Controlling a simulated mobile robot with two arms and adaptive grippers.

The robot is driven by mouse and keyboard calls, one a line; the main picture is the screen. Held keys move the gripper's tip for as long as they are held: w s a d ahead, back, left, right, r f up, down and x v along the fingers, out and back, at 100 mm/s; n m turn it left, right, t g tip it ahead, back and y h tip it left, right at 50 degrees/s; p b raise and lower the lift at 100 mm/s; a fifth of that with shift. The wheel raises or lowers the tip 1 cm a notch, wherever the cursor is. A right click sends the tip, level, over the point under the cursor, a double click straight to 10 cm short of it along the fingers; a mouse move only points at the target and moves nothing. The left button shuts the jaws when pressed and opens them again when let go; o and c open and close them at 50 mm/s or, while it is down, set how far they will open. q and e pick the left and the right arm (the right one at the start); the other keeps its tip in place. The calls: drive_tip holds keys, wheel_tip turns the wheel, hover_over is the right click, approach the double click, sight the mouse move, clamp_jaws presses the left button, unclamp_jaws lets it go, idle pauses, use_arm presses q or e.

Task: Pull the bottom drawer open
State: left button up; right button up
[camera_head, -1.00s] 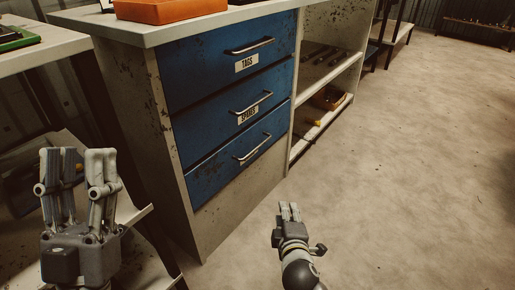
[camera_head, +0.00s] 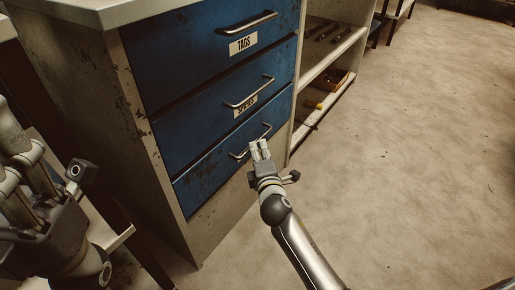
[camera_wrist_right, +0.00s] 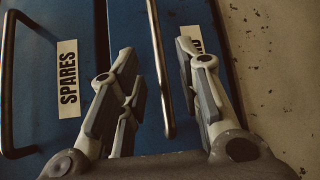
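The bottom drawer (camera_head: 205,185) is the lowest of three blue drawers in the cabinet and sits shut, flush with the front. Its metal bar handle (camera_head: 239,154) is partly hidden by my right gripper (camera_head: 260,149). In the right wrist view, my right gripper (camera_wrist_right: 160,75) is open, with one finger on each side of the bottom handle (camera_wrist_right: 157,65). I cannot tell whether the fingers touch it. The bottom drawer's label is mostly hidden behind a finger. My left gripper (camera_head: 22,165) is at the left edge, partly cut off, its fingers apart and empty.
Above are the shut SPARES drawer (camera_head: 225,107) and TAGS drawer (camera_head: 210,50). An open shelf unit (camera_head: 325,75) with tools and a small bin (camera_head: 334,80) stands to the right. The concrete floor (camera_head: 420,160) at right is clear.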

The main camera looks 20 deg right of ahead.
drive_tip(key=shift+w+d+f+b, duration=0.15)
drive_tip(key=shift+w+b, duration=0.2)
drive_tip(key=shift+w, duration=0.7)
drive_tip(key=shift+w+d+f+b, duration=0.15)
drive_tip(key=shift+w+b, duration=0.15)
drive_tip(key=shift+w, duration=0.75)
clamp_jaws()
